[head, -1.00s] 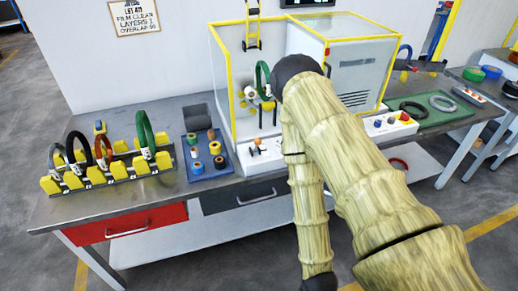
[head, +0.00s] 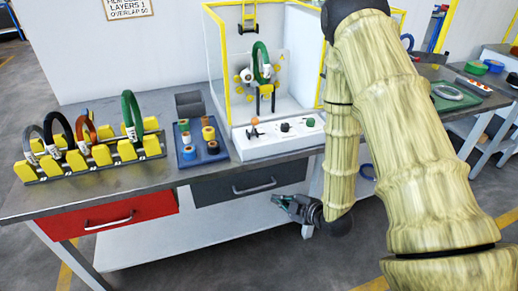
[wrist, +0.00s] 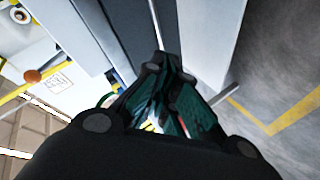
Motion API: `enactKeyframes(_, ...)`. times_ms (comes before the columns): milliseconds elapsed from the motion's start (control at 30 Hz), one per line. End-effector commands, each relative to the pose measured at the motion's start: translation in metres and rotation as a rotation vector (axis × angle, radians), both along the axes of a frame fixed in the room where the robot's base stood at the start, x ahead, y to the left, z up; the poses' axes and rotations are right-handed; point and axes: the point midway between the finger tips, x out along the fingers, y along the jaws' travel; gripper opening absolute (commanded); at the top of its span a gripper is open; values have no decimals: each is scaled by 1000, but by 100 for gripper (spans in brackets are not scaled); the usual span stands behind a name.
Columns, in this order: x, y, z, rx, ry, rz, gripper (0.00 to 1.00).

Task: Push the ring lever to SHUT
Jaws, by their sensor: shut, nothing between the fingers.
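A small lever with an orange knob (head: 254,122) stands on the white control panel (head: 283,138) at the front of the yellow-framed machine. I take it for the ring lever; its SHUT mark is not readable. The orange knob also shows at the left of the wrist view (wrist: 32,76), beside a small printed label. A green ring (head: 260,58) stands upright inside the machine. My gripper (head: 280,200) is shut and empty, in front of the bench below the panel, near the grey drawer and apart from the lever. In the wrist view its dark fingers (wrist: 160,75) point away from the camera.
The grey drawer (head: 250,186) and red drawer (head: 112,222) sit under the bench top. A rack of upright rings (head: 90,160) and a blue tray of spools (head: 203,152) stand left of the panel. A lower shelf (head: 170,232) runs beneath.

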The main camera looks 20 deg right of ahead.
Motion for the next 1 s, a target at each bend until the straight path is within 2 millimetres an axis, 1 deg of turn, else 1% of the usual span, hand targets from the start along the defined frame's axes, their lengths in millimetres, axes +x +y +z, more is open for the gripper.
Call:
enactKeyframes(33,14,-3,3,-35,-103,49,0)
enactKeyframes(100,28,-6,23,-96,-252,121,0)
enactKeyframes(200,42,-11,53,-183,-465,206,0)
enactKeyframes(300,48,-15,81,-263,-655,267,0)
enactKeyframes(400,48,-20,103,-329,-809,305,0)
enactKeyframes(500,46,-24,120,-374,-916,325,0)
enactKeyframes(600,44,-26,130,-401,-977,335,0)
enactKeyframes(700,43,-27,135,-412,-999,339,0)
enactKeyframes(1000,44,-26,135,-412,-999,339,0)
